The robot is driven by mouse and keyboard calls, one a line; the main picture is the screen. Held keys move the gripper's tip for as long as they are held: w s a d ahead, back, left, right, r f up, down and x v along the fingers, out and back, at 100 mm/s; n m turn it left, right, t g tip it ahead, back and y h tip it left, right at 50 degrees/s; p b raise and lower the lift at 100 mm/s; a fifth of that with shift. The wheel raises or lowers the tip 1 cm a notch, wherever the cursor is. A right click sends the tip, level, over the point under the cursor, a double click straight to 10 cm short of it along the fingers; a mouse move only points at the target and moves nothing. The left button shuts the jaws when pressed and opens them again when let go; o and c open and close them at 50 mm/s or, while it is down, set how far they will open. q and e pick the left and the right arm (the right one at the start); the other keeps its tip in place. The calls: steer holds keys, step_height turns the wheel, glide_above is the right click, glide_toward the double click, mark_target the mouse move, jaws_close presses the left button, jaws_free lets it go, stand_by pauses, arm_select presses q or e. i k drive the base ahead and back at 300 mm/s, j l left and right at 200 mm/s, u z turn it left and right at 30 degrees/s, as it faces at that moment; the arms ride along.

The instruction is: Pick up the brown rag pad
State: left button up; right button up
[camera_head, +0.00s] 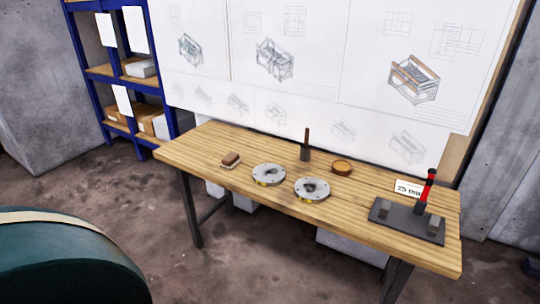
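A small brown rag pad (231,158) lies on the left part of the wooden table (200,143), close to its front edge, with a lighter layer showing beneath it. It is left of two round grey metal discs. Nothing touches it from above. Neither my left nor my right gripper shows in the head view.
Two grey discs, the left one (269,174) and the right one (312,189), lie mid-table. Behind them stand a dark holder with a stick (306,150) and a round wooden dish (341,167). A dark fixture with a red handle (407,220) is at right. A green rounded object (65,262) fills the lower left.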

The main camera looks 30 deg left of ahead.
mark_target(228, 161)
steer(key=i+j+z, duration=0.1)
steer(key=j+z, duration=0.2)
steer(key=j, duration=0.2)
steer(key=j+z, duration=0.3)
steer(key=j, duration=0.2)
steer(key=j+z, duration=0.3)
steer(key=j, duration=1.45)
steer(key=k+j, duration=0.1)
steer(key=j, duration=0.6)
steer(key=j+z, duration=0.1)
steer(key=j, duration=0.55)
steer(key=k+j, duration=0.15)
steer(key=j, duration=0.5)
